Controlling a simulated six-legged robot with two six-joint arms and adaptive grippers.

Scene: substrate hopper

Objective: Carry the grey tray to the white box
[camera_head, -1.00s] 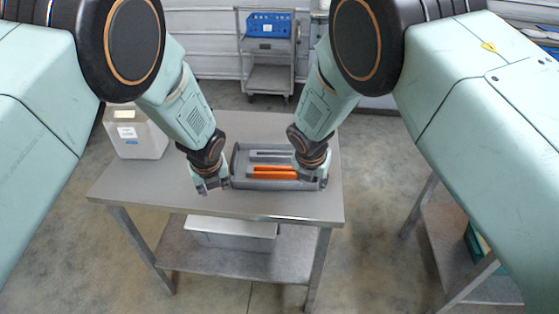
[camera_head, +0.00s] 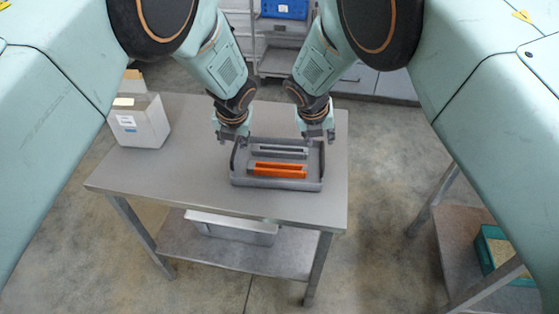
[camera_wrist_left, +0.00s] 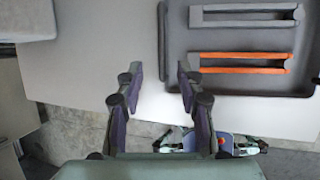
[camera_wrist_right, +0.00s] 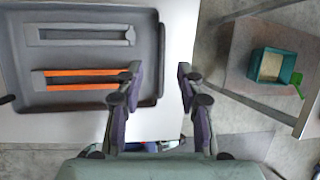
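The grey tray (camera_head: 276,184) lies on the metal table, holding a grey channel-shaped part (camera_head: 279,152) and an orange one (camera_head: 277,169). The white box (camera_head: 138,124) stands at the table's left side, apart from the tray. My left gripper (camera_head: 234,139) is open above the tray's left rim near the far corner. My right gripper (camera_head: 318,136) is open above the right rim near the far corner. In the left wrist view the tray's left wall (camera_wrist_left: 163,50) shows between open, empty fingers. In the right wrist view its right wall (camera_wrist_right: 160,60) shows likewise.
The table (camera_head: 190,165) is bare between box and tray. A cart with a blue crate (camera_head: 284,9) stands behind. Another table at right holds a teal bin (camera_head: 497,250).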

